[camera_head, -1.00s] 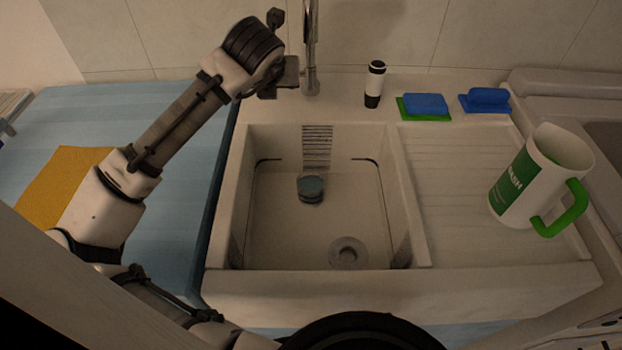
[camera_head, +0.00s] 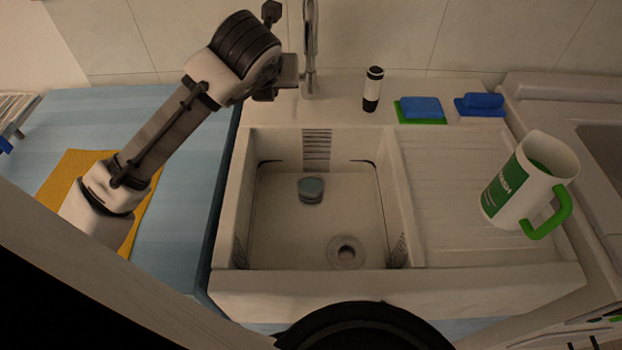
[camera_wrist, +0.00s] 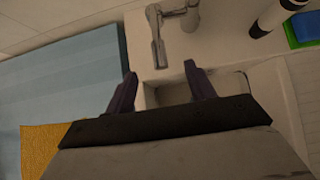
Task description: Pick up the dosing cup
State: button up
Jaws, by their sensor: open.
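A white cup (camera_head: 503,190) with a green handle, a green label and a green inside stands on the ribbed drainboard at the right in the head view. A small round container (camera_head: 311,190) with a grey-blue top sits in the sink basin; I cannot tell which of the two is the dosing cup. My gripper (camera_head: 288,80) is raised near the tap, at the sink's back left, far from the white cup. In the wrist view my gripper (camera_wrist: 160,70) is open with nothing between its fingers. Neither the white cup nor the small container can be made out there.
The tap (camera_head: 309,50) rises close to my gripper. A black and white bottle (camera_head: 373,89) and two blue sponges, one on a green pad (camera_head: 423,111), stand behind the sink (camera_head: 290,284). A yellow cloth (camera_head: 75,178) lies on the blue worktop (camera_head: 170,230).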

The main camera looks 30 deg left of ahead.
aim_at(310, 184)
jog(key=k+l, duration=0.65)
jog(key=k, duration=0.25)
